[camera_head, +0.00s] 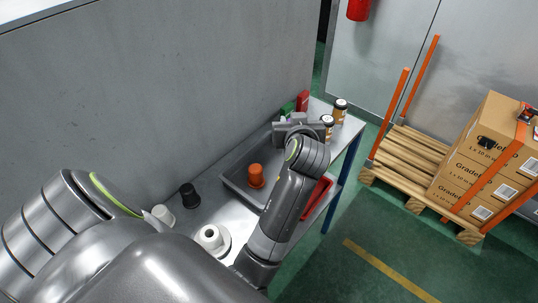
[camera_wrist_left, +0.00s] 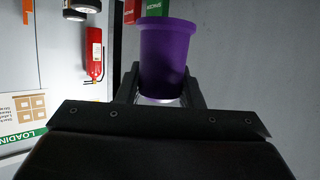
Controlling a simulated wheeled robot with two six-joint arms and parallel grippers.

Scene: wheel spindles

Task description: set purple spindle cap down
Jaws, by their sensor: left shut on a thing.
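The purple spindle cap (camera_wrist_left: 166,52) is in the left wrist view, between the two fingers of my left gripper (camera_wrist_left: 163,84), which is shut on it. The cap's wide rim faces away from the palm, toward the top of that view. In the head view my left gripper (camera_head: 298,126) is over the far end of the grey tray (camera_head: 233,191). There the cap is mostly hidden by the gripper and wrist, and its height above the surface cannot be told. My right gripper is in neither view.
An orange cap (camera_head: 256,175) stands in the tray. A black cap (camera_head: 190,196), a white cap (camera_head: 163,215) and a white flanged part (camera_head: 211,238) are nearer. Green (camera_head: 288,108) and red (camera_head: 302,99) boxes and two bottles (camera_head: 340,110) (camera_head: 327,122) stand near the gripper.

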